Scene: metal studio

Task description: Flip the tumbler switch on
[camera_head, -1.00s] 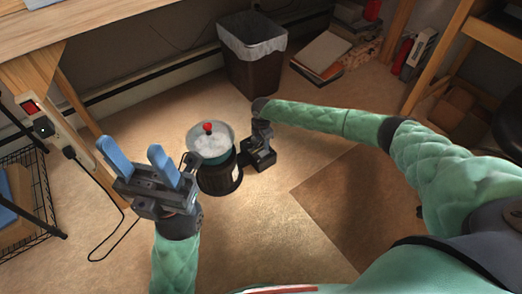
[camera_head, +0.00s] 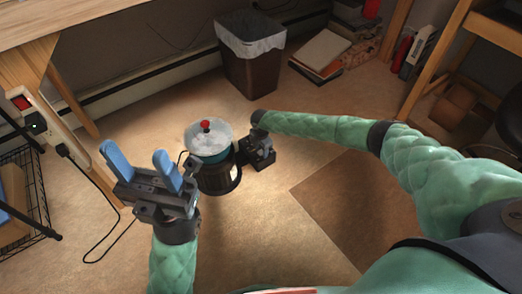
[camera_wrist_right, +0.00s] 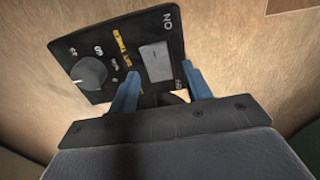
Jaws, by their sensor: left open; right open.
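In the right wrist view, a pale tumbler switch (camera_wrist_right: 156,62) sits on a black control panel (camera_wrist_right: 112,62) with white lettering beside it. A round grey knob (camera_wrist_right: 88,73) is on the same panel. My right gripper (camera_wrist_right: 162,88) is open, its blue fingertips in front of the panel on either side of the switch's lower end. Contact cannot be told. In the head view my right gripper (camera_head: 258,152) is right beside a dark appliance (camera_head: 215,178) with a clear lid and red knob; the panel is hidden there. My left gripper (camera_head: 136,163) is open and empty, left of the appliance.
A white power strip (camera_head: 45,127) with a red switch and plugged cord is on the desk leg at left. A wire basket (camera_head: 30,205) stands below it. A waste bin (camera_head: 250,68) and books (camera_head: 320,55) are at the back.

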